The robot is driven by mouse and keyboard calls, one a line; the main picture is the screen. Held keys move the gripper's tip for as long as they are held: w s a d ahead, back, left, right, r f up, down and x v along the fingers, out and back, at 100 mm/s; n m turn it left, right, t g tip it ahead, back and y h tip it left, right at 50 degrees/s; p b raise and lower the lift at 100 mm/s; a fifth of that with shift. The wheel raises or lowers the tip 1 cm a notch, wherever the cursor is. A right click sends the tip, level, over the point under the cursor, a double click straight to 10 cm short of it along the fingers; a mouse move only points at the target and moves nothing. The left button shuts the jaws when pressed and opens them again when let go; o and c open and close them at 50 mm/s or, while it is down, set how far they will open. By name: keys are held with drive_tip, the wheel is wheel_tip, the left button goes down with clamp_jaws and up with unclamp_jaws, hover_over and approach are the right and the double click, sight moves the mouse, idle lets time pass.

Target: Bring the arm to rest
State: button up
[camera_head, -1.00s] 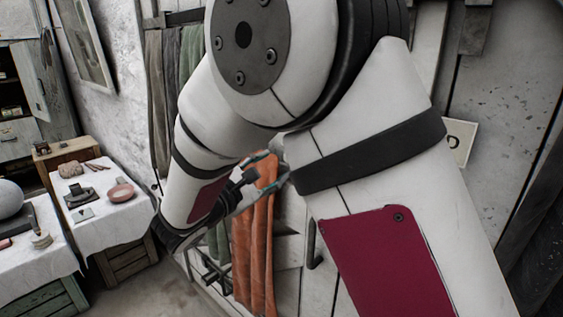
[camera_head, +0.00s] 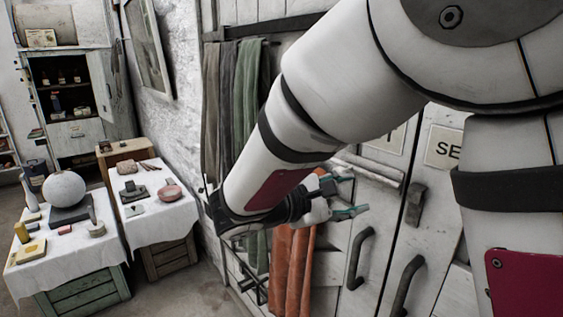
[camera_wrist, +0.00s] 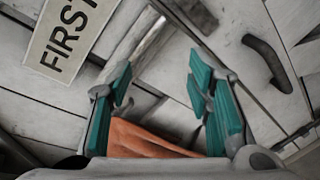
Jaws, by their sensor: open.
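My gripper (camera_head: 343,197) is at the end of my bent arm, in front of white wooden doors and above hanging orange cloths. In the wrist view my gripper (camera_wrist: 160,98) shows its two teal-padded fingers apart, with nothing between them. The orange cloth (camera_wrist: 145,142) shows behind and below the fingers there; I cannot tell whether it touches them. My arm fills much of the right half of the head view.
Dark door handles (camera_head: 359,258) and the orange cloths (camera_head: 292,270) are close to my gripper. Grey-green cloths (camera_head: 246,90) hang from a rail. At left, two cloth-covered tables hold a plaster sphere (camera_head: 64,189), a pink bowl (camera_head: 170,193) and small items. A cabinet (camera_head: 72,137) stands behind.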

drive_tip(key=s+d+m+g+y, duration=0.6)
drive_tip(key=s+d+m, duration=0.3)
drive_tip(key=s, duration=0.6)
drive_tip(key=s+a+m+t+y, duration=0.3)
drive_tip(key=s+a+m+y, duration=0.1)
drive_tip(key=s+y, duration=0.3)
drive_tip(key=shift+s+a+r+m, duration=0.3)
drive_tip(key=shift+s+m, duration=0.4)
drive_tip(key=shift+s, duration=0.2)
